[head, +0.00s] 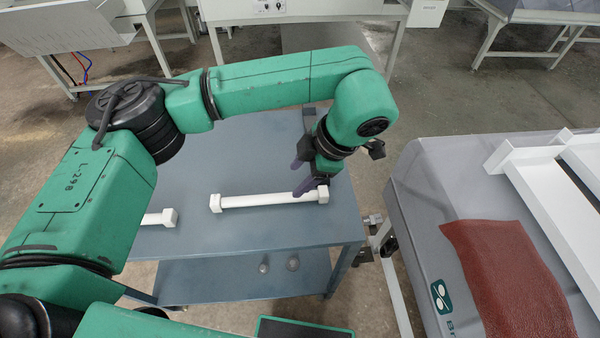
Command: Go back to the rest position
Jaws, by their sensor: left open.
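My left arm comes in from the left and reaches over the blue-grey table. My left gripper (307,182), with purple fingers, is open at the right end of a white bar (262,201). The bar has block-shaped ends and lies on the table (260,232). One finger overlaps the bar's right end in the picture; I cannot tell whether it touches. My right gripper is not in view.
Another white bar end (160,218) shows on the table, partly hidden by my arm. A grey machine (425,180) with a brown-red sheet (510,270) stands at the right. Benches stand behind.

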